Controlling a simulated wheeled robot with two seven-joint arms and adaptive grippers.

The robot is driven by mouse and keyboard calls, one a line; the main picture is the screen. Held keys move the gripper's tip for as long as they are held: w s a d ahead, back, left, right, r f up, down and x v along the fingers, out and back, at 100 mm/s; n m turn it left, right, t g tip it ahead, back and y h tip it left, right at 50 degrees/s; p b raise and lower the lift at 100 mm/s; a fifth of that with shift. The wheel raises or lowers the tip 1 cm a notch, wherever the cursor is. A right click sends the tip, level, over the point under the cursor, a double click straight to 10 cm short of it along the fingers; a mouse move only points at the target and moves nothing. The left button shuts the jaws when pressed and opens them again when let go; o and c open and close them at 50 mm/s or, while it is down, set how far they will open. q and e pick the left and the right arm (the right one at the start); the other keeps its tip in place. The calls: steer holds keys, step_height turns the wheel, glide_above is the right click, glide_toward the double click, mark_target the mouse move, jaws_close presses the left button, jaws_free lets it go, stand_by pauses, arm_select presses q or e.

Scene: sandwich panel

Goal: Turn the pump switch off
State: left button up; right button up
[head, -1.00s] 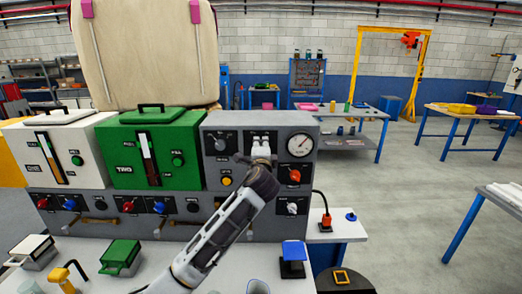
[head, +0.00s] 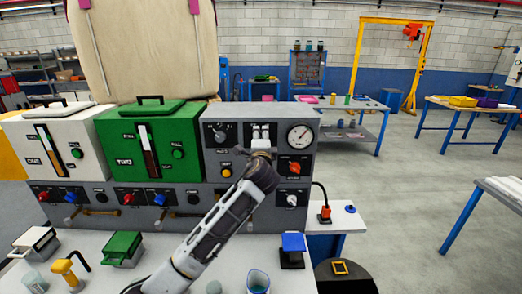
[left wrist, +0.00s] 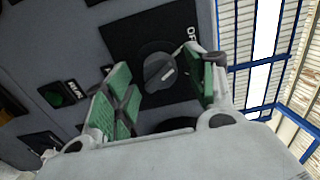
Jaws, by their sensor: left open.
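A dark grey rotary knob (left wrist: 160,72) with a pale mark sits on a black plate with a partly visible label that starts "OF" in the left wrist view. It lies between and beyond the fingers of my left gripper (left wrist: 164,90), which are open, green-padded and apart from it. In the head view my left gripper (head: 262,148) is in front of the upper part of the grey panel (head: 258,110). A similar dark knob (head: 220,136) is to its left there; I cannot tell for certain that it is the same one. My right gripper is out of view.
A gauge (head: 300,135), a red knob (head: 294,168) and a pale knob (head: 291,200) are on the panel's right side. A yellow button (head: 226,172) is below the dark knob. A green tank (head: 120,150) and a white tank (head: 30,150) stand to the left.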

arm_select(q)
steer(key=s, duration=1.1)
steer(key=shift+s, duration=0.35)
steer(key=shift+f, duration=0.1)
